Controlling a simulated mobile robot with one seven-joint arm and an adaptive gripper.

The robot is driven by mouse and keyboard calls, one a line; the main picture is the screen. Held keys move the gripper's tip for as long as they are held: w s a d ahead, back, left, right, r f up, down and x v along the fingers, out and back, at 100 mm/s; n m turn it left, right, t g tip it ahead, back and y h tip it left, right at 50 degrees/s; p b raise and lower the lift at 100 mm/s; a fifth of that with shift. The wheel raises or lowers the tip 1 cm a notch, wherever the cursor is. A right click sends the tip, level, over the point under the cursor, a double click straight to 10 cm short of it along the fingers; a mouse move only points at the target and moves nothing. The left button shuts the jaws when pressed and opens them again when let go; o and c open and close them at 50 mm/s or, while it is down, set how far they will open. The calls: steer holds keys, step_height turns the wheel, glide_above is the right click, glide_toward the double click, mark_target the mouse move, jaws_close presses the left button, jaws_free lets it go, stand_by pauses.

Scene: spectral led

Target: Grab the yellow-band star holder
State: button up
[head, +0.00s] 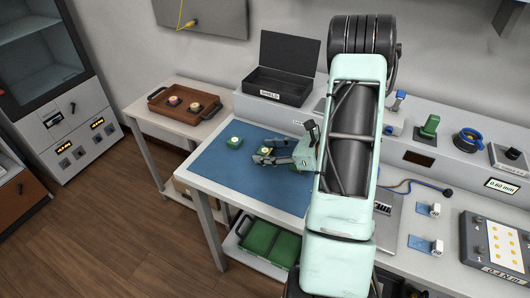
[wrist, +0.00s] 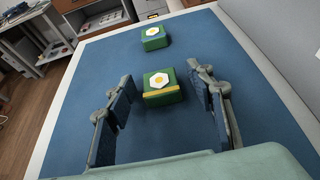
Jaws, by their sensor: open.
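My gripper (wrist: 160,80) is open, with one finger on each side of this holder and a visible gap on both sides. In the head view my gripper (head: 259,156) reaches over the mat from the right, partly hiding the holder (head: 266,150). A second green holder (wrist: 154,38), with a similar top and no yellow band visible, stands beyond it.
In the head view the second holder (head: 234,142) stands just left of my gripper. A brown tray (head: 158,104) with two small pieces is on a side table at left. An open black box (head: 300,85) stands behind the mat. The mat's front is clear.

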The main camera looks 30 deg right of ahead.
steer(key=shift+c, duration=0.5)
steer(key=c, duration=1)
steer(key=shift+r, duration=0.15)
